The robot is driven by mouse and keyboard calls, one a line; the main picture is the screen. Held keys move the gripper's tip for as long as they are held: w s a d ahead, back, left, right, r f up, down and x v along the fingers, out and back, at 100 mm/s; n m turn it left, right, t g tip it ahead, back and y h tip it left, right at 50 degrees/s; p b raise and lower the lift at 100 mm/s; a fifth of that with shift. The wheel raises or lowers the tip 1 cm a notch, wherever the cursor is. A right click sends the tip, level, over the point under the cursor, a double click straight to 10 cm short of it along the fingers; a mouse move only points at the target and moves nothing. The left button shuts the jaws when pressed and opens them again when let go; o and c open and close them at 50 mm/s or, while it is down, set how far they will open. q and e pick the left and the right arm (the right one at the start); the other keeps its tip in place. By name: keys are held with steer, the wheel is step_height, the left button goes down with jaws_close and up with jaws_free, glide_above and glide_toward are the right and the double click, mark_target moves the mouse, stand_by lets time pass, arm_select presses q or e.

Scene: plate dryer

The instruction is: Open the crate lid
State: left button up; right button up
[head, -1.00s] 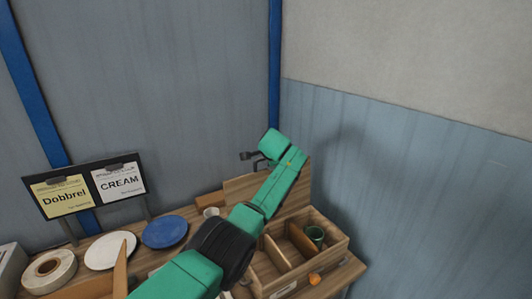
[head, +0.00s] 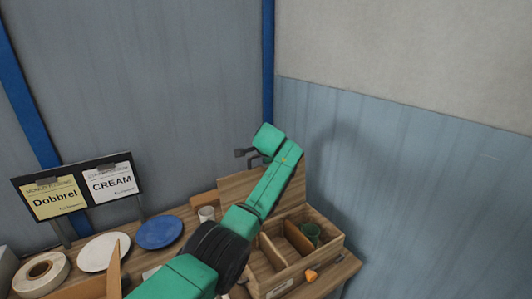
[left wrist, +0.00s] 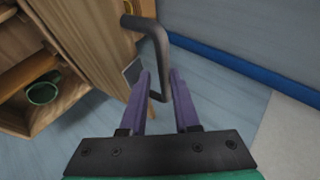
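The wooden crate (head: 335,246) stands at the right end of the table, its compartments uncovered. Its wooden lid (head: 233,187) stands raised at the crate's back, partly hidden by my left arm. In the left wrist view the lid (left wrist: 85,35) is at upper left with a dark bent handle (left wrist: 158,45). My left gripper (left wrist: 160,78) has its purple fingers apart, one on each side of the handle, with a gap visible on the left. In the head view my left gripper (head: 246,155) is beside the lid's top, its fingers small and dark. My right gripper is out of view.
A green cup (head: 310,232) sits in the crate. An orange object (head: 311,276) is at its front. A blue plate (head: 158,233), a white plate (head: 103,252), a tape roll (head: 41,274), a pale cup (head: 206,213) and a sign stand (head: 78,190) are to the left. A wall is close behind.

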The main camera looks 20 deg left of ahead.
arm_select(q)
steer(key=b+v, duration=0.6)
steer(key=v, duration=0.7)
steer(key=shift+s, duration=0.15)
